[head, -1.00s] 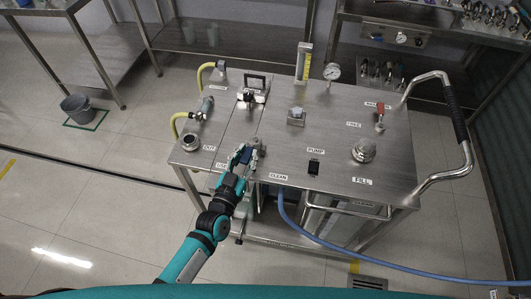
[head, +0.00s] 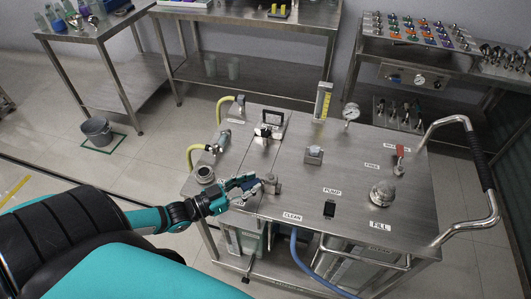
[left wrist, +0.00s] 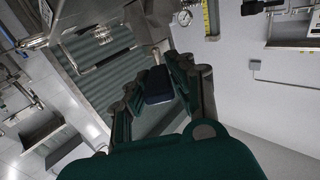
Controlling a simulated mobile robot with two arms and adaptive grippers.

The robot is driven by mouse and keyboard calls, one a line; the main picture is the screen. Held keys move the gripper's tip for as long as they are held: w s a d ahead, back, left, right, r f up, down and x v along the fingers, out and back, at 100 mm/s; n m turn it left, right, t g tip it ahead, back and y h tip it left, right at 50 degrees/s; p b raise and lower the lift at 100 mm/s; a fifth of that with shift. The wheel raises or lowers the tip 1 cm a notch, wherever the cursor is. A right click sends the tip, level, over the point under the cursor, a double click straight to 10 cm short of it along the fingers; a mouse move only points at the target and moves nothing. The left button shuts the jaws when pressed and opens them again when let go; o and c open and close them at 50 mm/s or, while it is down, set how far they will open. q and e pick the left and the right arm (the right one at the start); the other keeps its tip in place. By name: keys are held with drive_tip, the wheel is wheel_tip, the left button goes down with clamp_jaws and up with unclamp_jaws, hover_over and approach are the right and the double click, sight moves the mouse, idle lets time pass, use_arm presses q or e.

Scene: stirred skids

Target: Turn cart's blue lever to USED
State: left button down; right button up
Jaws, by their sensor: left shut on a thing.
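The steel cart (head: 255,150) stands in front of me in the head view. My left gripper (head: 246,186) is low over its near left part, coming in from the left. It is shut on the blue lever, whose dark blue handle shows between the fingers in the left wrist view (left wrist: 158,88). The metal pivot (head: 271,183) is just right of the fingertips, so the lever points left from it. The CLEAN label (head: 292,217) is in front and right of the pivot. The USED label is not readable now, apparently covered by my gripper. My right gripper is not in view.
A red lever (head: 399,160), a domed filler cap (head: 382,192) and a black switch (head: 329,209) are on the cart's right half. A round port (head: 205,174) is near its left edge. A blue hose (head: 300,262) hangs in front. A bucket (head: 97,131) stands at left.

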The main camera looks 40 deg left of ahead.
use_arm(q)
drive_tip(key=shift+f, duration=0.1)
idle(0.3)
drive_tip(key=c, duration=1.1)
unclamp_jaws()
drive_tip(key=shift+a, duration=0.1)
drive_tip(key=shift+s, duration=0.1)
drive_tip(key=v, duration=1.2)
drive_tip(key=shift+a, duration=0.15)
